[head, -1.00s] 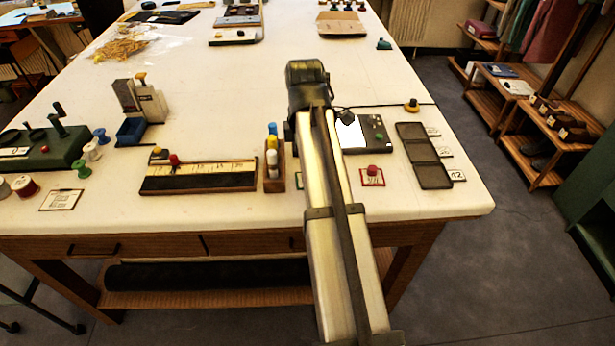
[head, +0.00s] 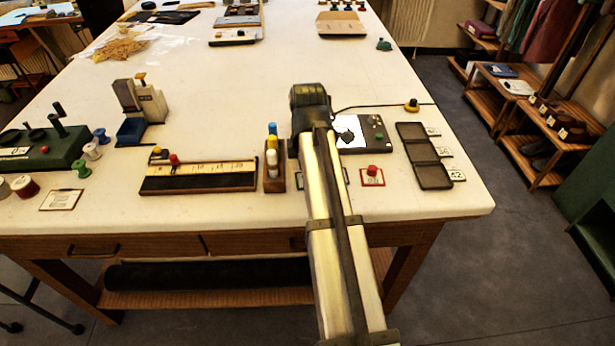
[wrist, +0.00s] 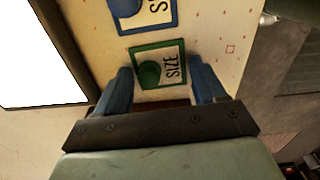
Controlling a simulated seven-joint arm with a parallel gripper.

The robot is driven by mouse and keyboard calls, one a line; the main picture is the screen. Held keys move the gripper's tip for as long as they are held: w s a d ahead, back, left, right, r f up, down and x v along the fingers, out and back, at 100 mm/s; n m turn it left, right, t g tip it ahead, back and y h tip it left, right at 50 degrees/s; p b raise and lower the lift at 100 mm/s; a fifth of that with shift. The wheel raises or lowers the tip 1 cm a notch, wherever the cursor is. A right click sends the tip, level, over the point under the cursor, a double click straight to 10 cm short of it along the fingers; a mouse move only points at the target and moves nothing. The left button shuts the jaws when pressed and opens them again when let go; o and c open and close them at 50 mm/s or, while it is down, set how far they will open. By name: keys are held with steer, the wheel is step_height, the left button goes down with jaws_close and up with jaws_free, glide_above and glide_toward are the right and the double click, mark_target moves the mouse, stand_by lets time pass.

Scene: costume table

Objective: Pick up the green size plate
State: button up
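The green size plate (wrist: 158,66) lies flat in the wrist view, a square with a green rim, a round green knob and the word SIZE on a pale face. My gripper (wrist: 162,78) has its two blue fingers apart, one toward each side of the plate. The knob lies between the finger lines, nearer the left finger. I cannot tell whether either finger touches the plate. Nothing is held.
A blue-rimmed size plate (wrist: 146,14) lies just beyond the green one. A red-knobbed plate (head: 372,177) and a dark three-compartment tray (head: 424,156) lie right of my arm. A wooden holder with coloured pegs (head: 274,178) stands close on its left.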

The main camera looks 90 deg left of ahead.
steer(key=c, duration=0.6)
steer(key=shift+c, duration=0.2)
